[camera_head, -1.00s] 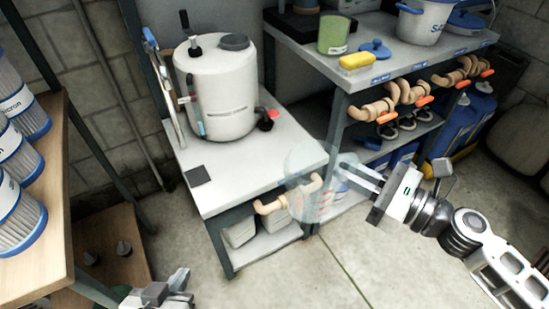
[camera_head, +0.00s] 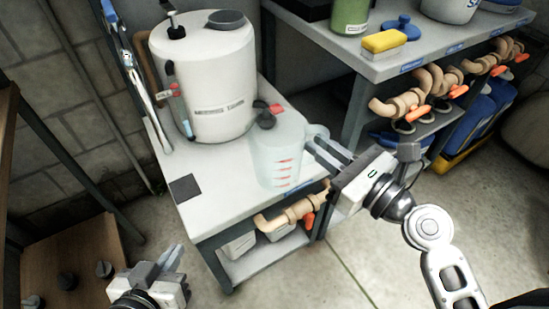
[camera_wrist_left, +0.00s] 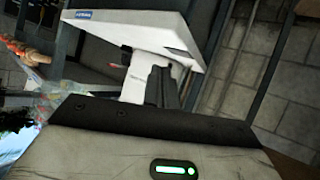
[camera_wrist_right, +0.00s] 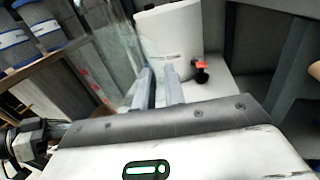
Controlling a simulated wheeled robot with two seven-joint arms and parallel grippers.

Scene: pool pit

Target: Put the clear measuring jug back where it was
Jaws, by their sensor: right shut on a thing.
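The clear measuring jug (camera_head: 276,160), with red marks on its side, is upright at the front right of the low grey bench top (camera_head: 222,195). I cannot tell whether its base touches the top. My right gripper (camera_head: 318,147) is shut on the jug's handle, from the right. In the right wrist view the jug (camera_wrist_right: 108,65) shows see-through left of the fingers (camera_wrist_right: 160,88). My left gripper (camera_head: 172,260) is low at the left, away from the jug; its fingers (camera_wrist_left: 162,85) look closed together and empty.
A white tank (camera_head: 205,85) stands behind the jug, with a black and red tap (camera_head: 266,117) close to it. A dark square pad (camera_head: 184,188) lies at the bench's left. Valves (camera_head: 290,212) stick out below the front edge. A higher shelf with a yellow sponge (camera_head: 384,41) stands right.

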